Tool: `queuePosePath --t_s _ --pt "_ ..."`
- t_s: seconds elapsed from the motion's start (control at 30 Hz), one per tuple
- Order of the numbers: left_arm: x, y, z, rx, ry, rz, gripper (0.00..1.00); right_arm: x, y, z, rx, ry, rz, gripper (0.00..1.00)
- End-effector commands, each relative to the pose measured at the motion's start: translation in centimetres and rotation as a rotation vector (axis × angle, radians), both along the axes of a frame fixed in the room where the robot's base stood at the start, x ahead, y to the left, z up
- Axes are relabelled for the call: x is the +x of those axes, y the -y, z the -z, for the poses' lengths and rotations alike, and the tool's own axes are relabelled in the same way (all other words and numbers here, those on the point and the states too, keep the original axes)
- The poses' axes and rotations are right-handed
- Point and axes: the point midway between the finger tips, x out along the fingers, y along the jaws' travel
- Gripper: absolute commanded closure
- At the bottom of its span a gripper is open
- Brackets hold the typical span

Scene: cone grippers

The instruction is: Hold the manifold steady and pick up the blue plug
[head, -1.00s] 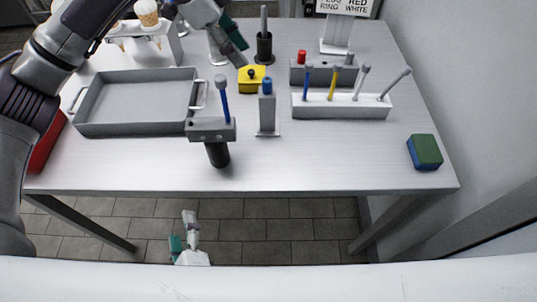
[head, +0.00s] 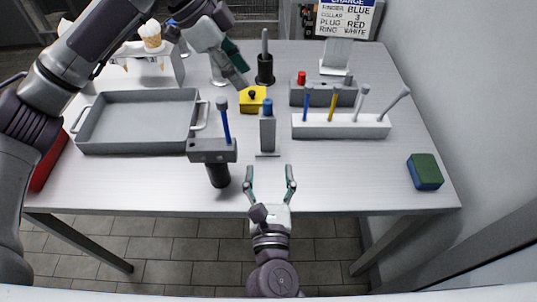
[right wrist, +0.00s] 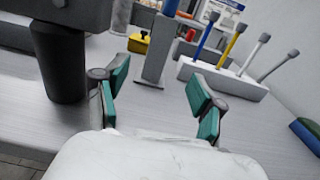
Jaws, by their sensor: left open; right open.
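A grey block on a black post (head: 212,151), probably the manifold, stands near the table's front with a blue rod (head: 226,122) upright in it. To its right, a blue plug (head: 267,107) sits on top of a narrow grey upright stand (head: 267,135). My right gripper (head: 269,170) is open and empty at the table's front edge, before that stand. In the right wrist view, the stand (right wrist: 157,55) rises beyond the open fingers, and the black post is at left. My left gripper (head: 240,72) is open, behind the block, close to a yellow piece (head: 252,100); its fingertips are partly unclear.
A grey tray (head: 135,148) lies at left. A white rack (head: 340,127) with several rods and a grey block with a red plug (head: 301,77) stand at right. A sign (head: 345,20) is behind. A green-blue sponge (head: 425,171) lies at front right, with bare table before it.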

Motion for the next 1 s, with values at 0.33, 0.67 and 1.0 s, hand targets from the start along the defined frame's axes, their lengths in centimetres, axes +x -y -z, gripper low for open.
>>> queuePosePath --t_s 0.33,0.67,1.0 --pt "0.0 0.0 0.0 0.0 0.0 0.0 0.58 6.1 -0.2 -0.1 -0.002 0.004 -0.001 0.31" --pt "0.0 0.0 0.0 0.0 0.0 0.0 0.58 11.7 -0.3 -0.1 -0.003 0.001 -0.002 0.31" --pt "0.0 0.0 0.0 0.0 0.0 0.0 0.58 13.2 -0.3 0.0 -0.001 -0.002 -0.002 0.31"
